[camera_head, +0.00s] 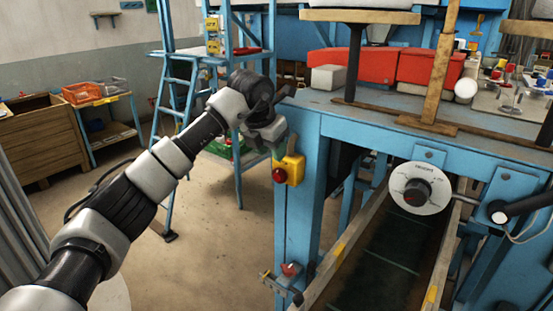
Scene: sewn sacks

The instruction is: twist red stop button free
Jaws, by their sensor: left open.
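The red stop button (279,175) sits on the front of a yellow box (293,167). The box is fixed to the blue post of the machine. My left arm reaches in from the lower left, and my left gripper (277,143) is just above the button and the yellow box. The gripper is open, and its fingers are small and partly hidden by the wrist. I see a gap between the gripper and the red button, with nothing held.
A blue workbench (350,112) carries red bins (372,66) and a wooden post. Below it is a dial (420,188) and a dark conveyor belt (375,270). A second red knob (290,269) sits low on the blue post. A blue ladder (172,130) stands behind my arm.

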